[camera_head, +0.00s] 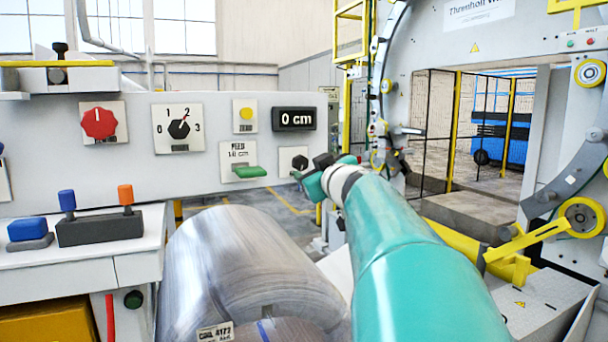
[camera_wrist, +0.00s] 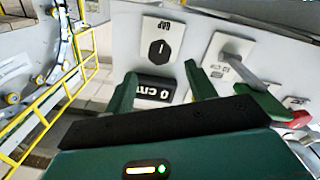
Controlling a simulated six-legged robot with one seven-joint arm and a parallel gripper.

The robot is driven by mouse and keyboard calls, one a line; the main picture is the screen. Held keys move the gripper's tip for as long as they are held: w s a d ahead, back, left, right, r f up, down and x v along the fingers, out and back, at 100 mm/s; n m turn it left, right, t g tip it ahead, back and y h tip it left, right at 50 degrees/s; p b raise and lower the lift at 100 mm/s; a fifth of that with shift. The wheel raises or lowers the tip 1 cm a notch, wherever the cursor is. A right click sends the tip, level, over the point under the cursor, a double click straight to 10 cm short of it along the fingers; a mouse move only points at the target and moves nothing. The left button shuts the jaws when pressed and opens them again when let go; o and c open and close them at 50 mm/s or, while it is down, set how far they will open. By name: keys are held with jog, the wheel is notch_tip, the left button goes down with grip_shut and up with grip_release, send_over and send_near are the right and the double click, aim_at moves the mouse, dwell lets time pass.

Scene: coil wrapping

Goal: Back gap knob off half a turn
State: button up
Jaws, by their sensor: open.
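The gap knob (camera_head: 299,162) is a small black knob on a white plate at the right end of the grey panel. In the wrist view the black six-sided knob (camera_wrist: 158,49), with a pale mark, sits on a plate lettered GAP. My gripper (camera_head: 314,178) is close beside the knob in the head view, partly hidden by my teal arm. In the wrist view my gripper (camera_wrist: 162,88) is open, with its two green fingers apart and nothing between them. The knob lies beyond the fingertips; I cannot tell the exact distance.
A "0 cm" display (camera_head: 294,119), a green feed lever (camera_head: 249,172), a numbered dial (camera_head: 179,129), a yellow button (camera_head: 246,113) and a red knob (camera_head: 98,122) share the panel. A metal coil (camera_head: 235,265) lies below. A large wrapping ring (camera_head: 575,170) stands right.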

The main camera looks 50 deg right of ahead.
jog(key=shift+v, duration=2.45)
jog(key=w+a+f+n+g+y, duration=0.1)
jog(key=w+a+f+y, duration=0.3)
jog(key=a, duration=0.5)
jog(key=w+a+f+n+y, duration=0.1)
jog(key=w+a+f+y, duration=0.15)
jog(key=a+f, duration=0.4)
jog(key=w+a+f+n+g+y, duration=0.15)
jog(key=a+f+y, duration=0.25)
jog(key=a, duration=0.7)
jog(key=s+a+f+m+g, duration=0.1)
jog(key=s+a+f+g, duration=0.6)
jog(key=s+a+f, duration=0.3)
jog(key=a+f, duration=0.4)
jog(key=f, duration=0.2)
jog(key=shift+s+a+f+m+h, duration=0.2)
jog(key=shift+a+f+m+h, duration=0.15)
jog(key=shift+c, duration=0.3)
